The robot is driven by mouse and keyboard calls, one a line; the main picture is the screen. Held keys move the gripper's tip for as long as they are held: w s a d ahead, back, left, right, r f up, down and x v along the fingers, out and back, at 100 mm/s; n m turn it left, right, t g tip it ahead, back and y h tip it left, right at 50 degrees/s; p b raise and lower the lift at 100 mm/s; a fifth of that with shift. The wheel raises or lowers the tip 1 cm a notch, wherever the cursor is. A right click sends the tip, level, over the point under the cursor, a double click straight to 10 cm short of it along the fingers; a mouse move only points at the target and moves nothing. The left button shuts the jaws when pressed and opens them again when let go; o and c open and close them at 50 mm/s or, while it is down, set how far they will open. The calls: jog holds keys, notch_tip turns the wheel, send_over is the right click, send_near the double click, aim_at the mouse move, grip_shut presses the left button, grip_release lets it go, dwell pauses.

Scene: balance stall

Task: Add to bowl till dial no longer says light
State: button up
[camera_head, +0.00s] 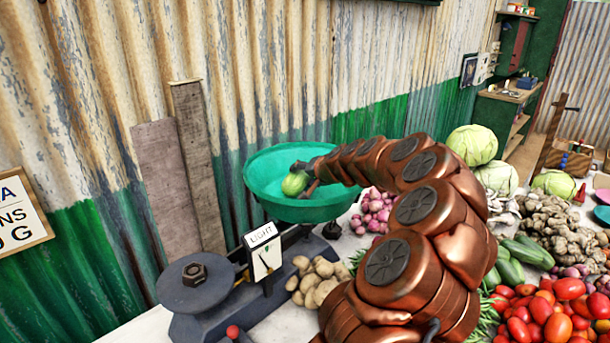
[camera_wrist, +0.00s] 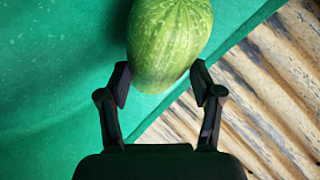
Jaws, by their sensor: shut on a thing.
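The teal bowl (camera_head: 262,178) sits on the far end of a dark balance scale (camera_head: 215,288). My gripper (camera_head: 306,178) reaches into the bowl and is shut on a green, striped, melon-like vegetable (camera_head: 294,184). In the wrist view the vegetable (camera_wrist: 168,45) sits between the two black fingertips of my gripper (camera_wrist: 160,88), with the teal bowl (camera_wrist: 60,90) behind it. I cannot tell whether the vegetable touches the bowl. The dial plate (camera_head: 262,250) reads LIGHT at its top.
Potatoes (camera_head: 318,280) lie right beside the scale. Purple onions (camera_head: 374,208), cabbages (camera_head: 473,145), ginger (camera_head: 553,228), cucumbers (camera_head: 527,252) and tomatoes (camera_head: 541,315) crowd the table to the right. A corrugated wall (camera_head: 330,70) stands close behind the bowl, with planks (camera_head: 198,165) leaning on it.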

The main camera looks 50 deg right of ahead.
jog(key=o, duration=1.5)
jog(key=shift+c, duration=0.2)
jog(key=shift+r+p, duration=1.65)
jog(key=shift+r, duration=3.35)
